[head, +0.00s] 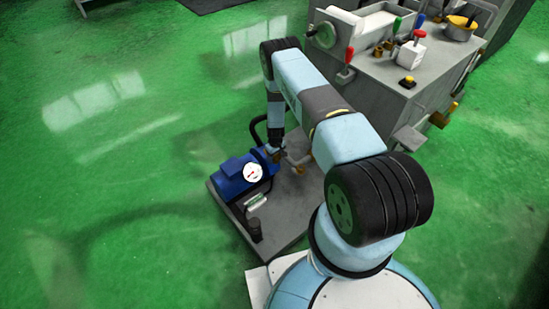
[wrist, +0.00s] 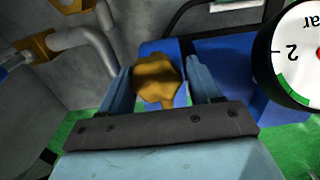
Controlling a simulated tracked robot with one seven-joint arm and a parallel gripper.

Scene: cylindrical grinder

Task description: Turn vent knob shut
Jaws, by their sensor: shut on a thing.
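The vent knob (wrist: 157,80) is a brass-yellow lobed knob in the middle of the wrist view, in front of a blue housing. My gripper (wrist: 155,88) has one finger on each side of the knob and is shut on it. The blue unit (head: 238,175) with a round white gauge (head: 253,172) stands on a grey base plate in the head view. The gauge dial (wrist: 300,55) also shows at the right of the wrist view. In the head view my arm reaches down behind the blue unit, and the knob is hard to make out there.
The grey base plate (head: 289,215) lies on the green floor. A dark handle hoop (head: 256,128) rises behind the blue unit. A grey pipe (wrist: 98,45) with yellow brackets is at upper left in the wrist view. The grinder (head: 385,85) stands at upper right; the floor at left is clear.

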